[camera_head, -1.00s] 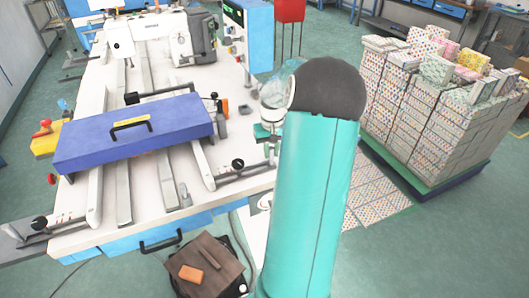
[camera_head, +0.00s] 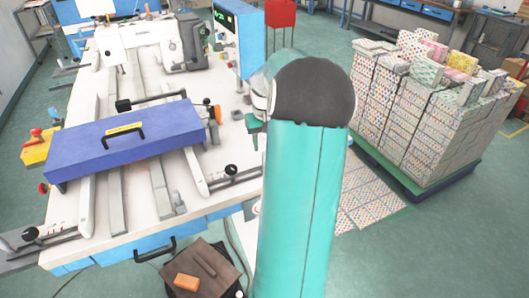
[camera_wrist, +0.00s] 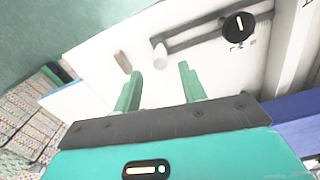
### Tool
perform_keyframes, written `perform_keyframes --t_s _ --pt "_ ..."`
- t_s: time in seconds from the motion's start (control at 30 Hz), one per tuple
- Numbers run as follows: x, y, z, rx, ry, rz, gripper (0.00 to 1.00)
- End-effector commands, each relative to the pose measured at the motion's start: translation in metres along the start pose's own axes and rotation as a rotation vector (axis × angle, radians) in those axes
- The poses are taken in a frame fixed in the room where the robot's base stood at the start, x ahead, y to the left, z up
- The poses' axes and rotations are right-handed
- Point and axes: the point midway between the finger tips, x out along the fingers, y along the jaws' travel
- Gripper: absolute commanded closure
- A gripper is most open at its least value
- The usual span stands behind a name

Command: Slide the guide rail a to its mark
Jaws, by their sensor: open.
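The sewing table carries long light rails that run under a blue beam (camera_head: 125,138) with a black handle. One light guide rail (camera_head: 195,170) ends near a dark cross bar with a black knob (camera_head: 231,170) at the table's right front. No label shows which rail is a. In the wrist view, my gripper (camera_wrist: 160,87) is open and empty, its two green fingers apart. A pale round peg (camera_wrist: 160,55) at the end of the dark bar shows between and beyond the fingertips, apart from them. The knob (camera_wrist: 239,27) lies to their upper right.
A pallet of patterned boxes (camera_head: 420,125) stands at the right. A sewing machine (camera_head: 150,45) sits at the table's back. A dark stool (camera_head: 205,270) with an orange block (camera_head: 186,282) stands in front. A small brown piece (camera_wrist: 122,62) lies left of the peg.

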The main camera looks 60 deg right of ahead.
Motion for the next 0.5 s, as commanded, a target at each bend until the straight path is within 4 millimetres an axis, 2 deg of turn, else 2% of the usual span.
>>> perform_keyframes --t_s 0.1,0.23,0.4,0.5 --pt "-0.029 0.000 -0.001 -0.002 0.005 0.002 0.58" --pt "-0.055 -0.001 -0.001 -0.001 0.004 0.002 0.58" --pt "-0.076 0.000 -0.001 -0.001 0.001 0.000 0.58" --pt "-0.081 0.000 0.000 -0.001 0.001 0.000 0.58"
